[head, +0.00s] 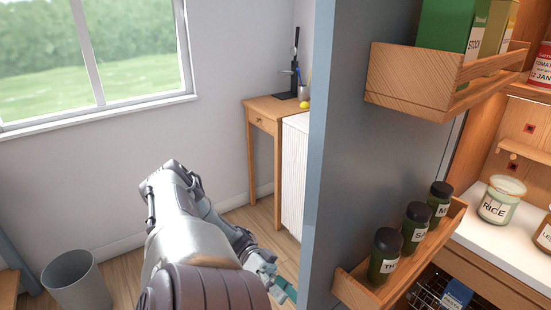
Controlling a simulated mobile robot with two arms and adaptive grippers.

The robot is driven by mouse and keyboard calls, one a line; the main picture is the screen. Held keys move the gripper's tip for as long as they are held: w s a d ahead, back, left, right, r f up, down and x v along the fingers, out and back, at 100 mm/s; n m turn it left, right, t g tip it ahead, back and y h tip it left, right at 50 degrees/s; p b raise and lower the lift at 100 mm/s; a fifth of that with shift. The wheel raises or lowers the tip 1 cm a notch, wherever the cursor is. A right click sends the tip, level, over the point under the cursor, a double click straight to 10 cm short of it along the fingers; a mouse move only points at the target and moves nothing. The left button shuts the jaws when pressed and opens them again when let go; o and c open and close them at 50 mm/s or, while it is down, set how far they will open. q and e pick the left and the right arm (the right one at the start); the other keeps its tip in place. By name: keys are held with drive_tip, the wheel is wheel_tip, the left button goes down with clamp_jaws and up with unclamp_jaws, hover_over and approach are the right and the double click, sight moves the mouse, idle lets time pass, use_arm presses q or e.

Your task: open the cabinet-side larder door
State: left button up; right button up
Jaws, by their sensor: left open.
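The larder door (375,165) is a tall blue-grey panel standing open, its inner face turned toward the shelves on the right. An upper wooden door rack (415,85) and a lower wooden door rack (358,290) are fixed to that face. My left gripper (279,284) is low in the picture, on the outer side of the door, left of its pale blue edge. It is open, and its tips are partly hidden, so I cannot tell whether they touch the door. No door handle shows. My right gripper is not in view.
Several dark-lidded jars (385,255) stand in the lower rack, and boxes (452,28) in the upper one. A rice jar (501,199) stands on the white counter. A wooden desk (262,108) and a grey bin (77,283) stand left of the door, with bare floor between.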

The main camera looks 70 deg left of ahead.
use_arm(q)
drive_tip(key=shift+v, duration=2.6)
